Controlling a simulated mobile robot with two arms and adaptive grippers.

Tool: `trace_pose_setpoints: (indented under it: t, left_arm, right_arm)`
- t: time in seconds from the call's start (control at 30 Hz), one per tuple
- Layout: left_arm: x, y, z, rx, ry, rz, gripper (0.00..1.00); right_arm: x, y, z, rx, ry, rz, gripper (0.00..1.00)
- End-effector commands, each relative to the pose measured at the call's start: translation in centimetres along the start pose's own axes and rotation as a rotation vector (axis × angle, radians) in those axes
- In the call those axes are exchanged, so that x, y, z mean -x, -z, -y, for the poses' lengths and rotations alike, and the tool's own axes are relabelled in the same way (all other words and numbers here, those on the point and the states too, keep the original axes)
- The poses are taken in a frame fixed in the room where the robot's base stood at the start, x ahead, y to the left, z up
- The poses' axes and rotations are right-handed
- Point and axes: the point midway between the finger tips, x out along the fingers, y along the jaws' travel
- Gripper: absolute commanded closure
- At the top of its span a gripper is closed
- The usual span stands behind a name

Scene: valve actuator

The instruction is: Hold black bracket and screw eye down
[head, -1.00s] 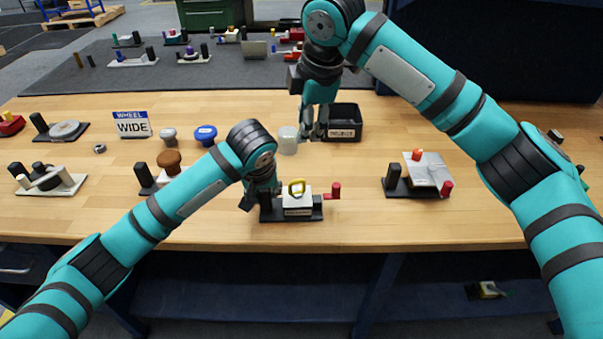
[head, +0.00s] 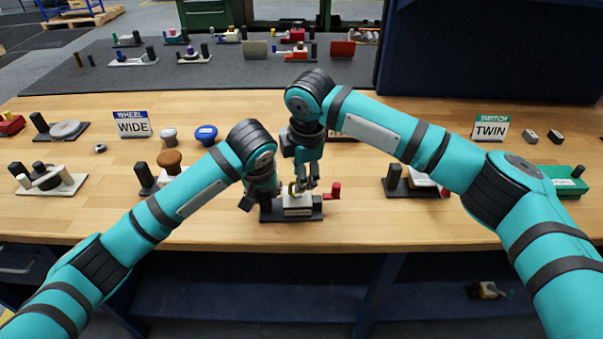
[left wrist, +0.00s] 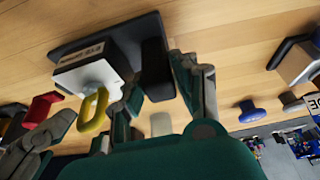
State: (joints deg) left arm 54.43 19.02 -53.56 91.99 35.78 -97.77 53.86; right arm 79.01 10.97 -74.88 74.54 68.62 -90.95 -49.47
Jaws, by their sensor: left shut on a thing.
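The black bracket (head: 270,210) sits near the front of the bench, with an upright black post at its left end. A white block (left wrist: 85,73) is on its base. The yellow screw eye (left wrist: 92,108) stands on that block; in the head view it is partly hidden. My left gripper (left wrist: 160,82) is shut on the bracket's black post. My right gripper (head: 306,184) points down just over the block, close to the screw eye. Its fingers look apart, with nothing seen between them. A red handle (head: 333,190) sticks out to the right of the block.
A brown knob (head: 170,160) on a fixture stands to the left. Another black fixture (head: 393,180) stands to the right, partly behind my right arm. The WIDE sign (head: 132,125) and TWIN sign (head: 490,128) stand further back. Bare bench lies in front.

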Motion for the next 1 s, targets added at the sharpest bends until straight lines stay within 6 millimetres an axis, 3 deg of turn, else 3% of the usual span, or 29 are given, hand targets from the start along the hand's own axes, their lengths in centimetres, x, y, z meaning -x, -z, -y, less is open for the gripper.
trace_pose_setpoints:
  t: [0.23,0.5,0.77,1.0]
  left_arm:
    - [-0.11,-0.07,0.02,0.001,0.001,0.002,1.00]
    - [-0.10,-0.07,0.00,0.001,0.000,0.002,1.00]
    - [-0.11,-0.06,0.01,0.001,0.000,0.001,1.00]
    - [-0.11,-0.05,0.01,0.002,0.000,0.001,1.00]
  right_arm:
    - [-0.11,0.02,0.00,0.000,0.000,0.000,0.67]
    - [-0.08,0.03,0.01,0.000,0.000,0.000,1.00]
    - [-0.09,0.11,0.06,-0.012,0.001,0.001,1.00]
    - [-0.05,0.37,0.25,-0.219,0.002,0.040,1.00]
